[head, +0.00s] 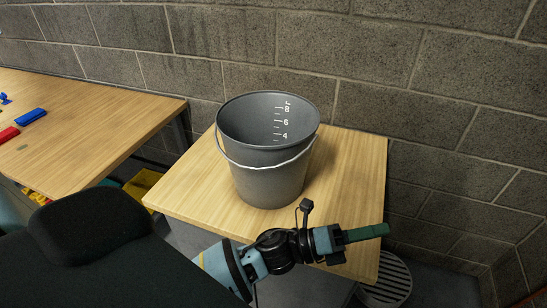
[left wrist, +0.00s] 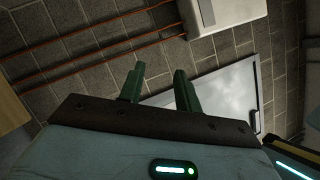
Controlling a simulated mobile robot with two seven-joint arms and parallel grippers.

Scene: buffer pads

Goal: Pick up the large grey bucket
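The large grey bucket (head: 268,150) stands upright on a small wooden table in the head view. It is open at the top, with white measuring marks inside and a thin white handle hanging down across its front. My left gripper (head: 380,231) is in front of and to the right of the bucket, apart from it, pointing right. In the left wrist view its two green fingers (left wrist: 160,74) are spread with nothing between them. The bucket is not seen in that view. My right gripper is in neither view.
The small table (head: 352,180) has bare top around the bucket. A block wall (head: 440,60) rises close behind. Another wooden table (head: 100,110) at left holds a blue block (head: 31,117) and a red block (head: 8,134). A round slatted grey object (head: 392,280) is low at front right.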

